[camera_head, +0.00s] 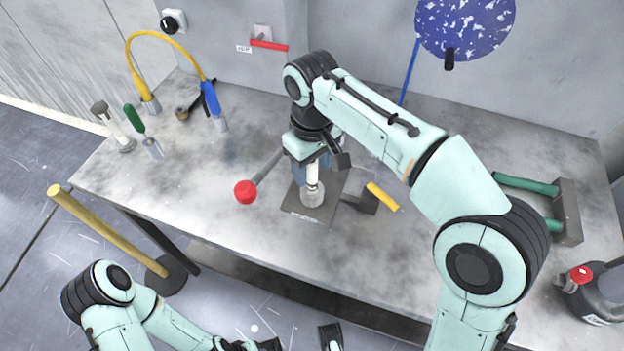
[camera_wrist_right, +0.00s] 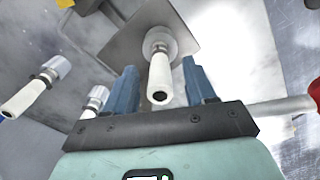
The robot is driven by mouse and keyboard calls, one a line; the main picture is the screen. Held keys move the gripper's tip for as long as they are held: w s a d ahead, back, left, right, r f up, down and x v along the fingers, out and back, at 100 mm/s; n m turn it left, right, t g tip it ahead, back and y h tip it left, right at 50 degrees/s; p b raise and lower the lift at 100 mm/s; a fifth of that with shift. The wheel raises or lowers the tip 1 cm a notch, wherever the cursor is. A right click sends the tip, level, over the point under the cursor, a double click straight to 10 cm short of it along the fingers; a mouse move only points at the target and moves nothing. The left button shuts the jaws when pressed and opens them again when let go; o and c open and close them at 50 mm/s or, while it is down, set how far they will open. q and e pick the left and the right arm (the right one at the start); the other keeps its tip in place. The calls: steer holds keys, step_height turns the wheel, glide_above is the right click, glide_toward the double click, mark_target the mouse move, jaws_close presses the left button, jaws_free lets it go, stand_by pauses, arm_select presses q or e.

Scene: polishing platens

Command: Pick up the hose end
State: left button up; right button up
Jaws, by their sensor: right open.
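A yellow hose (camera_head: 165,36) arches at the back left of the bench. One end is a blue sleeve with a metal tip (camera_head: 211,98); the other runs into a metal fitting (camera_head: 151,104). My right gripper (camera_head: 312,172) is well to the right of the hose, pointing down over a white stem with a metal base (camera_head: 313,194). In the right wrist view, the open blue fingers (camera_wrist_right: 160,88) lie on either side of that white stem (camera_wrist_right: 160,78), with gaps showing. My left gripper (camera_head: 285,345) is at the bottom edge, partly cut off.
The stem stands on a dark plate (camera_head: 300,213), by a red-knobbed lever (camera_head: 245,191) and a yellow handle (camera_head: 382,196). A green-handled tool (camera_head: 134,118) and a dark-topped one (camera_head: 100,108) stand left. The bench (camera_head: 190,195) is clear at front left.

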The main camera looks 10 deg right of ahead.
step_height(320, 180, down, 3)
steer(key=shift+r, duration=0.15)
jaws_close()
